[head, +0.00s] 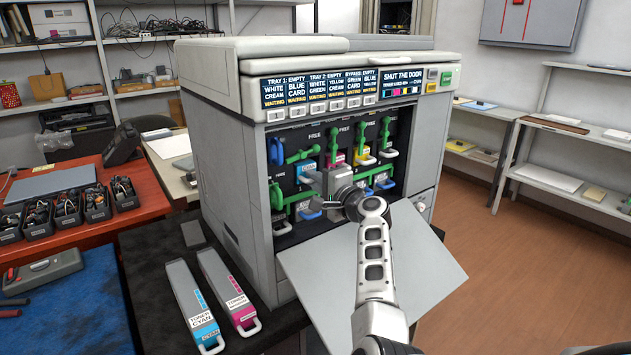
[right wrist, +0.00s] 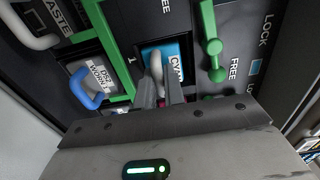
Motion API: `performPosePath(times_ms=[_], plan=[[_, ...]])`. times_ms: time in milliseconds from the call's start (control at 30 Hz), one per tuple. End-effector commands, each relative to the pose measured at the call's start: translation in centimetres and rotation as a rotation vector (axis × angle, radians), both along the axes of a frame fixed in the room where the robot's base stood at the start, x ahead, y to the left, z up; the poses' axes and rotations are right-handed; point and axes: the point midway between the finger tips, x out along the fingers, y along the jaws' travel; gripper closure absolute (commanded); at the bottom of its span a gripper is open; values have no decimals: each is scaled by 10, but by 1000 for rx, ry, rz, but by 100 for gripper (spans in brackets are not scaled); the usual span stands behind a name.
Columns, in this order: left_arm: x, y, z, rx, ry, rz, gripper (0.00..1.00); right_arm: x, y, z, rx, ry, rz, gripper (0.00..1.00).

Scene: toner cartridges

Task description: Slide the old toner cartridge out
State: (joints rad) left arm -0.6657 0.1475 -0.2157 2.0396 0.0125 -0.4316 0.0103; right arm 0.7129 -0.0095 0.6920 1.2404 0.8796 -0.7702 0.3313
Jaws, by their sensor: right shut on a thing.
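The printer (head: 225,130) stands with its front door (head: 370,265) folded down, and a row of slots shows inside. The old cyan toner cartridge (head: 306,170) sits in the left toner slot. Its blue labelled face (right wrist: 180,50) and pale handle (right wrist: 156,66) show in the right wrist view. My right gripper (head: 318,185) is in front of that slot. In the right wrist view its fingers (right wrist: 160,95) are shut on the cartridge's handle. How far the cartridge is out of the slot is hard to tell. My left gripper is not in view.
A cyan toner (head: 190,305) and a magenta toner (head: 228,290) lie on the dark table left of the door. Green levers (head: 302,154) stand beside the slots, with one marked FREE (right wrist: 211,45) close to the gripper.

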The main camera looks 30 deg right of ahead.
Motion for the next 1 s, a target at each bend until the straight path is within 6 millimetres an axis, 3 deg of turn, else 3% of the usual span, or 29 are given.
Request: performPosePath(times_ms=[167, 1000], plan=[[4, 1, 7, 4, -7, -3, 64, -7, -1, 4, 0, -4, -2, 100], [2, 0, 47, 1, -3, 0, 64, -106, -9, 1, -1, 1, -2, 100]])
